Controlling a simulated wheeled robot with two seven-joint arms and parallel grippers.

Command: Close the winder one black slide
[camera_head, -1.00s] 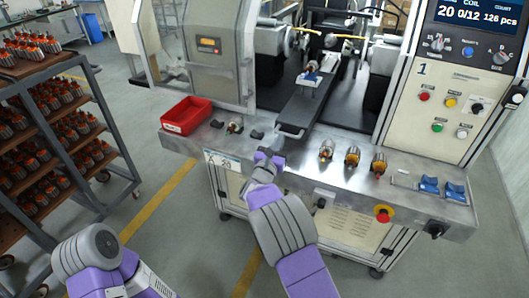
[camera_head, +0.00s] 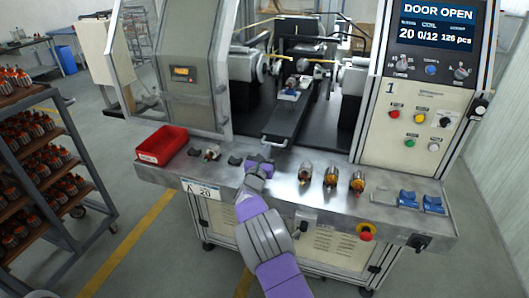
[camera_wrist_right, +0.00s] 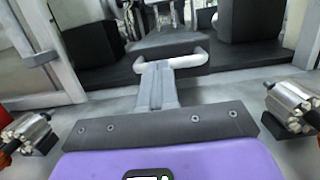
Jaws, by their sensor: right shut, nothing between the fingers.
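The winder's black slide (camera_head: 296,116) sticks out from the machine's dark interior toward the bench front. Its near end carries a handle (camera_wrist_right: 172,62), pale in the right wrist view. A part in a small pale holder (camera_head: 290,92) rides on the slide. My right gripper (camera_head: 260,162) is over the bench's front part, just in front of the slide's near end. In the right wrist view the gripper's fingers (camera_wrist_right: 157,92) are together with nothing between them and point at the handle. Whether they touch it I cannot tell. My left gripper is out of view.
A red bin (camera_head: 162,145) and small dark stands are on the bench's left; several armatures (camera_head: 331,177) stand right of my gripper. Blue clips (camera_head: 432,203) lie farther right. The control panel screen (camera_head: 432,24) reads DOOR OPEN. A loaded rack (camera_head: 62,165) stands left.

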